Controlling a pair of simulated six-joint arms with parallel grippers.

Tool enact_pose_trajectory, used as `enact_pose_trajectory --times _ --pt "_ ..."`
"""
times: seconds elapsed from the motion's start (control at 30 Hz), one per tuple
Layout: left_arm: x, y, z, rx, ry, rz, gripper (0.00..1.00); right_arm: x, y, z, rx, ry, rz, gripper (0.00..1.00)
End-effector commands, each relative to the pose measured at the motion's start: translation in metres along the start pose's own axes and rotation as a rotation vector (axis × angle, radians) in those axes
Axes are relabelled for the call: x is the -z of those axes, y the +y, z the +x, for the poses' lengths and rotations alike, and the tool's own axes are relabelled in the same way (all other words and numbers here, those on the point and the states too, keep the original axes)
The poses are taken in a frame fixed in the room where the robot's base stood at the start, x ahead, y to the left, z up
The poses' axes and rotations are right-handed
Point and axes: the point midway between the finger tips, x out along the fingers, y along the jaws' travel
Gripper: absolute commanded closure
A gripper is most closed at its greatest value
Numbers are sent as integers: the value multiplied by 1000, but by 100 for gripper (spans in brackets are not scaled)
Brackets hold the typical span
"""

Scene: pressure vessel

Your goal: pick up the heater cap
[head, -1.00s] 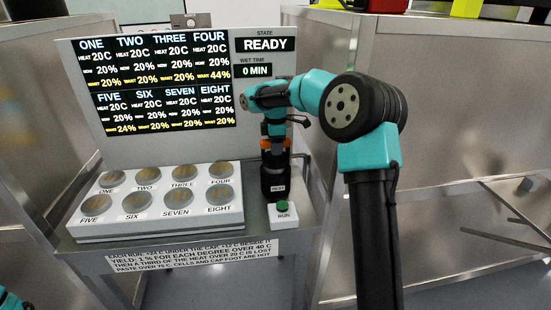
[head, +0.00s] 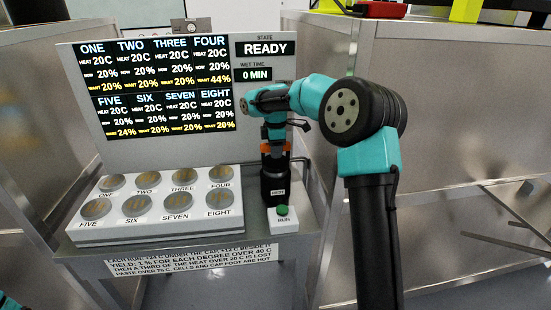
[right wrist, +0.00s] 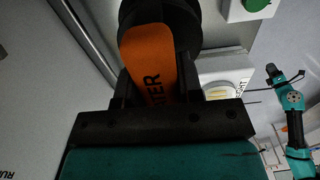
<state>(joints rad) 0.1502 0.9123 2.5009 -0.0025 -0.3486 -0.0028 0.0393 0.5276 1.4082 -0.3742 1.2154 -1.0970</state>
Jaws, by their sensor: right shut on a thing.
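The heater cap (head: 274,187) is a black cylinder with an orange grip on top, upright at the right end of the bench behind the RUN button. My right gripper (head: 274,142) comes down from above and is shut on the cap's orange grip. In the right wrist view, the orange grip (right wrist: 149,68) with part of its lettering sits between the fingers, and the cap's black body is beyond it. I cannot tell whether the cap's foot touches the surface beneath. My left arm shows at the right of the right wrist view; its gripper (right wrist: 273,73) is small and dark.
A grey block with several round cells (head: 137,205) lies left of the cap. A white box with a green RUN button (head: 283,211) stands just in front of the cap. The display panel (head: 150,85) rises behind. A steel cabinet wall (head: 460,130) is at the right.

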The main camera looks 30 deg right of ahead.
Motion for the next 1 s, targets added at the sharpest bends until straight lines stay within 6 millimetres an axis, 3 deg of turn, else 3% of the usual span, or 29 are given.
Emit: enact_pose_trajectory --times 0.23,0.6,1.0 --pt "0 0 0 0 0 0 57 0 0 -8 -3 1 0 100" --pt "0 0 0 0 0 0 57 0 -1 -38 -2 1 -1 100" --pt "0 0 0 0 0 0 57 8 -47 -42 -2 0 -3 100"
